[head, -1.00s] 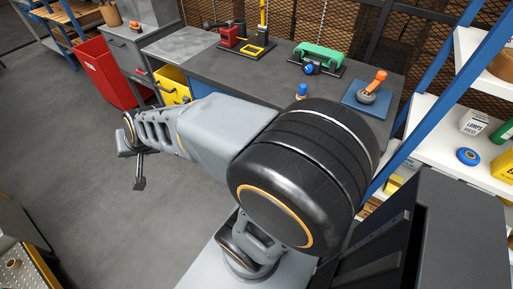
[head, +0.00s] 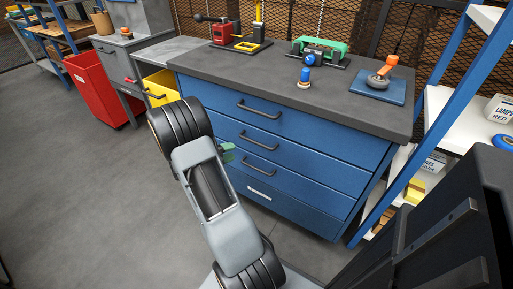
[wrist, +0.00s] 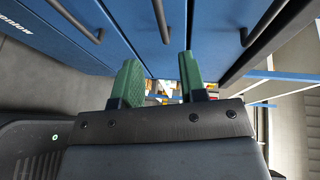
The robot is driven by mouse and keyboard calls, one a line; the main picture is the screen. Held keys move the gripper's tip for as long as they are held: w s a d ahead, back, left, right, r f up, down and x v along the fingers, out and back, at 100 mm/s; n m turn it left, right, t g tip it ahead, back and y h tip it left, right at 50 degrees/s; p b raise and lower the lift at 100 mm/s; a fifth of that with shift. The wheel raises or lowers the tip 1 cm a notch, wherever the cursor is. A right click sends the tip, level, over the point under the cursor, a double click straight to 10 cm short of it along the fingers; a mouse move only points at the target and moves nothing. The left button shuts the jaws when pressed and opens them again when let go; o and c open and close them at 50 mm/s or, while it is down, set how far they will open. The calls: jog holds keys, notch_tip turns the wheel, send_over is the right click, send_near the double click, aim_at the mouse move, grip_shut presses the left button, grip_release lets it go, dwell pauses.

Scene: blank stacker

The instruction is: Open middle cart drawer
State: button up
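The blue drawer cart (head: 310,150) stands in front of me in the head view, its drawers looking shut. Bar handles sit on its upper drawer (head: 285,122), middle drawer (head: 300,155) and the drawer below (head: 300,180); the bottom front has a pale label. In the wrist view, the middle handle (wrist: 160,20) lies ahead of my gripper (wrist: 160,80), roughly in line with the gap between its green fingers. In the head view my arm hides most of my gripper; a green finger (head: 227,153) shows near the cart's left edge.
The dark worktop (head: 270,80) holds a red-and-yellow tool, a green clamp (head: 320,48), a blue knob piece (head: 304,78) and an orange-handled tool on a blue plate (head: 376,88). Shelving stands right. The left floor is clear.

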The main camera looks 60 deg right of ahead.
aim_at(255, 143)
jog(key=b+x, duration=0.2)
jog(key=x, duration=1)
jog(key=shift+s+d+f, duration=0.15)
jog(key=shift+s+d, duration=0.05)
jog(key=shift+d, duration=0.15)
jog(key=shift+c, duration=0.4)
grip_shut()
